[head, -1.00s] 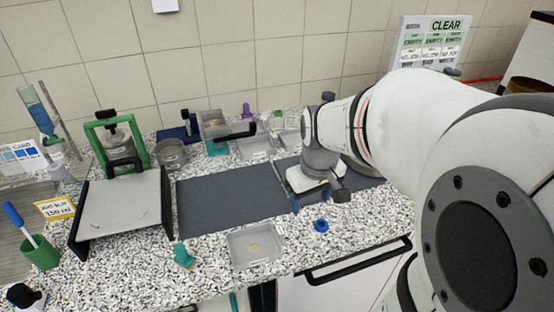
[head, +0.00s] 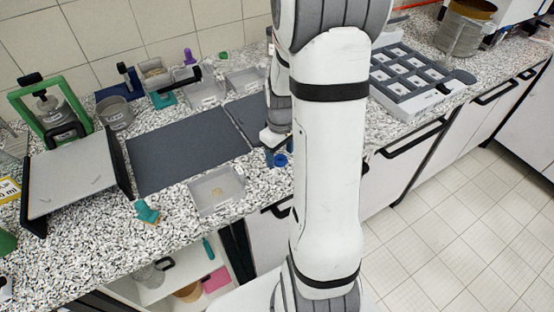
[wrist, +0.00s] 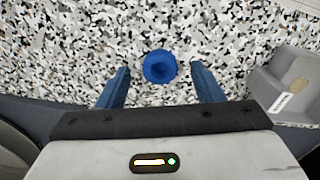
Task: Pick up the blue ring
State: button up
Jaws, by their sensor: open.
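The blue ring (head: 281,160) lies on the speckled counter near its front edge, to the right of a clear shallow tray. In the wrist view the blue ring (wrist: 160,66) sits ahead of my gripper (wrist: 161,82), centred between its two blue fingers and a little beyond their tips. My gripper is open and empty. In the head view my gripper (head: 276,154) is close to the ring and partly hidden by my own arm, which stands across the middle of the picture.
The clear tray (head: 216,190) holds a small tan bit. Dark mats (head: 190,147) lie behind it. A teal object (head: 147,211) stands at the front left. A compartment tray (head: 408,80) is at the right. The counter around the ring is mostly free.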

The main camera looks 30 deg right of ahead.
jog(key=shift+f, duration=0.6)
jog(key=shift+c, duration=0.5)
jog(key=c, duration=1)
